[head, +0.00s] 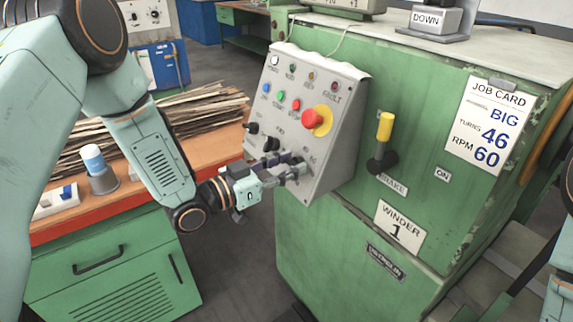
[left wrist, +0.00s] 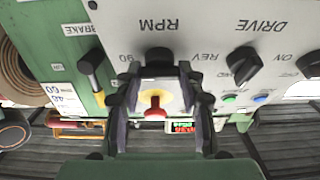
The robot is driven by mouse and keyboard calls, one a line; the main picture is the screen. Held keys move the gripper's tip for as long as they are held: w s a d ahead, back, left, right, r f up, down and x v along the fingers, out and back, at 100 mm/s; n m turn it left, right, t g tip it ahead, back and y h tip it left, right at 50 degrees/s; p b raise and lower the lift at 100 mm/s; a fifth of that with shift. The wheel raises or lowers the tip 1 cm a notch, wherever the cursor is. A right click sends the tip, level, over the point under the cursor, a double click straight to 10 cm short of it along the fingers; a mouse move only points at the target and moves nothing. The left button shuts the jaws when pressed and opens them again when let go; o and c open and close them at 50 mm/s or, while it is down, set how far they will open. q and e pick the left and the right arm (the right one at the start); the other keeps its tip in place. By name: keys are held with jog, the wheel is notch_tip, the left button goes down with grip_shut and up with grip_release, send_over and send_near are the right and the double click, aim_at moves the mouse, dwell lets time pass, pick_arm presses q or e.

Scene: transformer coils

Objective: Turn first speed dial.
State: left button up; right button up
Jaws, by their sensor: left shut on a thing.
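The grey control panel (head: 345,130) is on the side of a green winder cabinet. My left gripper (head: 296,172) is at the panel's lower edge in the head view, where its fingers hide the dial. In the left wrist view the picture is upside down. There the black RPM dial (left wrist: 158,55) sits between the fingertips of my left gripper (left wrist: 158,71), which are shut on it. The label near it reads "90". The black DRIVE dial (left wrist: 243,65) is beside it, apart from the fingers, and also shows in the head view (head: 270,144). My right gripper is not in view.
A red emergency stop (head: 315,119) sits above the dials. A yellow-handled brake lever (head: 384,130) stands right of the panel. The job card (head: 484,124) reads BIG, turns 46, RPM 60. A green workbench (head: 110,270) with wood strips (head: 190,110) is at left.

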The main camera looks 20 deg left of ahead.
pick_arm(q)
jog(key=shift+n, duration=0.3)
jog(key=n+t+y+p, duration=0.1)
jog(key=n+y, duration=0.1)
jog(key=n, duration=0.3)
jog(key=shift+s+d, duration=0.1)
jog(key=shift+n+y+p, duration=1.15)
jog(key=shift+n+y, duration=0.05)
jog(key=shift+n, duration=1.7)
jog(key=o, duration=1.2)
